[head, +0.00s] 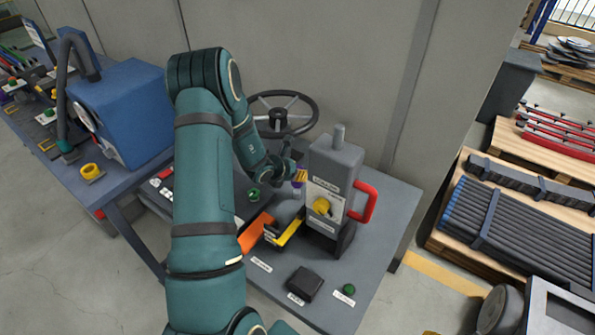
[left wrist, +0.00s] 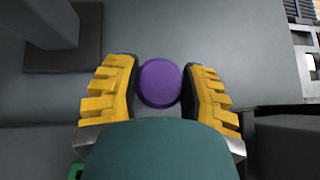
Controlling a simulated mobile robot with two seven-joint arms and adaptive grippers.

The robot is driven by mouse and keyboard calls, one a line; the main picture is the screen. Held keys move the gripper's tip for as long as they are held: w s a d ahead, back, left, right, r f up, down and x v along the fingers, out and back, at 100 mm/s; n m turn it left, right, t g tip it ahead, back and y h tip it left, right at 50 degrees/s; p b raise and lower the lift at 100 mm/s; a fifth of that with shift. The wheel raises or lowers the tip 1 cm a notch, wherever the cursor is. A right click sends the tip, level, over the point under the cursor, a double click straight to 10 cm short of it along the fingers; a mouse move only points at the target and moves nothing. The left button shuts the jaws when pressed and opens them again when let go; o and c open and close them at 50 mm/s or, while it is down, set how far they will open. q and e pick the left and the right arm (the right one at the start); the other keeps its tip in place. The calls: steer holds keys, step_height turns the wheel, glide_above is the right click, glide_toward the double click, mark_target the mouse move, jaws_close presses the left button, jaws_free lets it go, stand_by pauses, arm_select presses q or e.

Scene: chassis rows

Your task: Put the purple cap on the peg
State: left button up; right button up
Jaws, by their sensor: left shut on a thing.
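My left gripper (head: 299,177) is beside the upper left of the grey machine box, above the bench. In the left wrist view its yellow fingers (left wrist: 164,92) are shut on the round purple cap (left wrist: 160,83), one finger on each side. In the head view only a small part of the purple cap (head: 297,184) shows under the fingers. My right gripper is not in view.
The grey machine box (head: 336,168) with a red handle (head: 364,202) and yellow knob stands close right of the gripper. A handwheel (head: 282,106) is behind. A black block (head: 304,284) and green knob (head: 348,289) sit in front. The bench's right end (head: 391,205) is clear.

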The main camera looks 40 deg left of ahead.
mark_target(292, 184)
arm_select(q)
steer(key=shift+b, duration=0.3)
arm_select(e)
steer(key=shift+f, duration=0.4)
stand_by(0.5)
arm_select(q)
steer(key=shift+f+b, duration=0.25)
steer(key=shift+b, duration=0.1)
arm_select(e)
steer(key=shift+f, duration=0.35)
arm_select(q)
steer(key=shift+f+b, duration=1)
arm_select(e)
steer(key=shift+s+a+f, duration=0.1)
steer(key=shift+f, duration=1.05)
arm_select(q)
steer(key=shift+f+b, duration=2.2)
steer(key=shift+b, duration=0.2)
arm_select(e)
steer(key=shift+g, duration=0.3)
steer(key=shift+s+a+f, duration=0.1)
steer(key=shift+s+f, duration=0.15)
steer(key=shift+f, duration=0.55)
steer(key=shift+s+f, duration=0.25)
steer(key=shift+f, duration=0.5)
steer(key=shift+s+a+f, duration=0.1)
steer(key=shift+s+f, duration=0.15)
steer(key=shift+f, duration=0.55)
